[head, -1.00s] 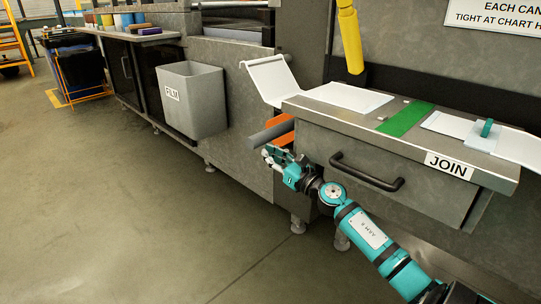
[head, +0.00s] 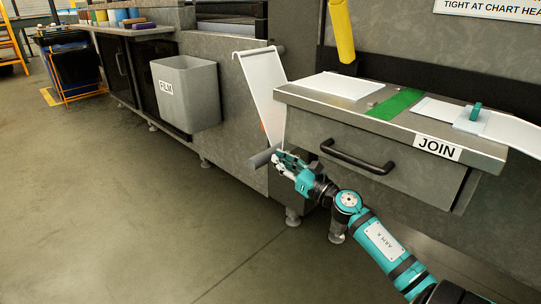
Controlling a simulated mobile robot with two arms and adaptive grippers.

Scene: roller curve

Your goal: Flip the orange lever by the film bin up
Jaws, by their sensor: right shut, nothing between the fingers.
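Only a thin orange sliver (head: 262,126) of the lever shows, at the left edge of a hanging white sheet (head: 268,95). A grey round bar (head: 262,156) sticks out below it, to the right of the film bin (head: 187,94). I cannot tell how the bar joins the orange part. My right gripper (head: 279,157) is shut and empty, at the right end of the bar. It covers part of that area, and I cannot tell whether it touches the bar. My left gripper is not in view.
A drawer cabinet marked JOIN (head: 437,148) with a black handle (head: 357,157) stands just right of my gripper. The floor (head: 110,210) at left is clear.

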